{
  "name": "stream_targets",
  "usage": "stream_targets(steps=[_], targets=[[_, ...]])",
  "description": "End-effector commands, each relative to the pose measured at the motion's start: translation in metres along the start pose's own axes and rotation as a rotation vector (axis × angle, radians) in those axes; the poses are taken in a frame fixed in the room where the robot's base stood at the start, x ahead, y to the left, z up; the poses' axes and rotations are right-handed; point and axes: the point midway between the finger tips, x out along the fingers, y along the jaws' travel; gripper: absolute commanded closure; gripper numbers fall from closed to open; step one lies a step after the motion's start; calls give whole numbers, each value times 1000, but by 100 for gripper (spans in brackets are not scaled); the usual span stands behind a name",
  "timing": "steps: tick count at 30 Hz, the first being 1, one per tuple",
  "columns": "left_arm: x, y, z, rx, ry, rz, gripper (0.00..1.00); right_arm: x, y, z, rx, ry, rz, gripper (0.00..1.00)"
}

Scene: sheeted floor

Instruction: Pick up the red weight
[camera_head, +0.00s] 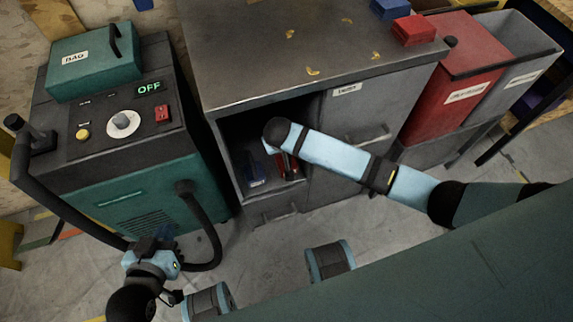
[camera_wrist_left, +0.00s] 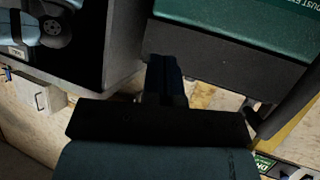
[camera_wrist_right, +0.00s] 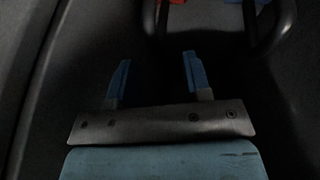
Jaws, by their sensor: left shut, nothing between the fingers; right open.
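A small red item (camera_head: 286,166) is inside the open compartment of the grey cabinet in the head view, partly hidden by my right arm. A blue item (camera_head: 257,170) is to its left. At the top edge of the right wrist view, a red bit (camera_wrist_right: 172,2) and a blue bit (camera_wrist_right: 235,2) show above a dark curved bar. My right gripper (camera_wrist_right: 157,75) is open and empty, inside the dark compartment, short of the red bit; in the head view it is mostly hidden. My left gripper (camera_head: 163,236) is shut and empty, low beside the green machine; its closed fingers show in the left wrist view (camera_wrist_left: 165,78).
The grey cabinet (camera_head: 240,60) has walls close around my right gripper. A red block (camera_head: 413,30) and a blue block (camera_head: 390,9) sit on its top. The green machine (camera_head: 150,200) with a hose stands left. Red and grey bins (camera_head: 470,60) stand right.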

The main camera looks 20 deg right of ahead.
Motion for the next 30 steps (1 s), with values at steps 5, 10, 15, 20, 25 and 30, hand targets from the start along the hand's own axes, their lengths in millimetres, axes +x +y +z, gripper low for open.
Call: stream_targets(steps=[5,10,15,20,25,30], targets=[[3,-1,7,-1,-1,2,100,14,2,3,0,0,3,55],[6,0,12,-8,9,8,100,41,6,6,0,0,3,55],[3,5,-4,-12,61,22,100,53,5,6,-1,0,1,55],[2,4,-9,-8,72,24,100,52,5,6,-1,0,0,55],[3,4,-7,-5,65,24,100,52,5,6,0,0,0,91],[5,4,-2,-5,56,23,100,52,5,6,0,0,0,100]])
